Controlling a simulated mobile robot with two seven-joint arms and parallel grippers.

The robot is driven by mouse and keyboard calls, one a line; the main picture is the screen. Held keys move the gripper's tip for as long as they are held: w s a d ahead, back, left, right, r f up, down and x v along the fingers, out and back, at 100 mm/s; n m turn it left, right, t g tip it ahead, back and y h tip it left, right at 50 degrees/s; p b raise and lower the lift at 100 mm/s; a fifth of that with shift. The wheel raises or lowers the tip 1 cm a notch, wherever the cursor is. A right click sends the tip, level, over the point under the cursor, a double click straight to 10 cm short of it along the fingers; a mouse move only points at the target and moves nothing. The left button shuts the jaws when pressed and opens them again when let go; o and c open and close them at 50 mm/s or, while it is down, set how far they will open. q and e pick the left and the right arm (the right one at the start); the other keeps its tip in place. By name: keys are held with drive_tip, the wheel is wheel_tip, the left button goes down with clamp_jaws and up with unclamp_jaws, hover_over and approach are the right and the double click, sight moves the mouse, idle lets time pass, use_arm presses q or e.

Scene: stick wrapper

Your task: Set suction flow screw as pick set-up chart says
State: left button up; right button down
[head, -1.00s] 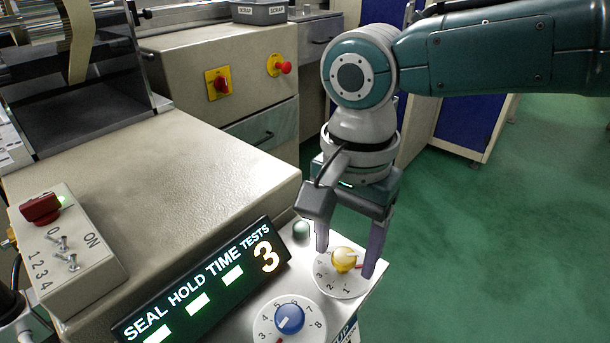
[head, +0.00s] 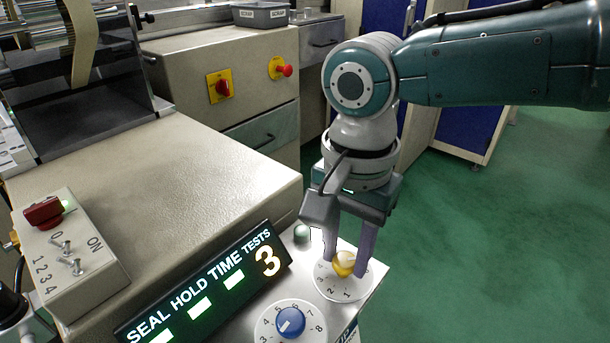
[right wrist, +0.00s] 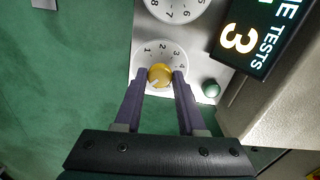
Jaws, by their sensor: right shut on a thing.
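My right gripper (head: 348,256) points down with its fingers shut on the yellow knob (head: 343,268). The right wrist view shows the fingertips (right wrist: 162,76) on either side of this knob (right wrist: 159,73). The knob sits on a white dial (head: 345,290) with several numbers; its pale pointer mark shows in the wrist view, but the fingers hide part of the scale. A blue knob (head: 290,321) on its own numbered dial is nearer the camera. I cannot make out a labelled suction flow screw or a pick set-up chart. My left gripper is not in view.
A lit display (head: 215,280) reads SEAL HOLD TIME TESTS 3. A green button (head: 302,234) is close to the gripper. A switch box (head: 70,255) with a red knob and small levers stands left. Green floor (head: 480,250) is open at right.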

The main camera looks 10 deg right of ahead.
drive_tip(key=shift+s+r+n+p, duration=0.15)
drive_tip(key=shift+r+n+p, duration=0.1)
drive_tip(key=shift+n+p, duration=1.35)
drive_tip(key=shift+p, duration=0.25)
drive_tip(key=n, duration=0.3)
drive_tip(key=shift+f+n, duration=0.2)
drive_tip(key=shift+n, duration=0.1)
drive_tip(key=n, duration=0.4)
drive_tip(key=shift+n, duration=0.3)
drive_tip(key=n, duration=0.4)
drive_tip(key=shift+n+p, duration=0.3)
drive_tip(key=n, duration=0.4)
drive_tip(key=shift+n, duration=0.3)
drive_tip(key=n, duration=0.6)
drive_tip(key=shift+w+r+n, duration=0.1)
drive_tip(key=shift+w+n, duration=0.1)
drive_tip(key=shift+n, duration=1.3)
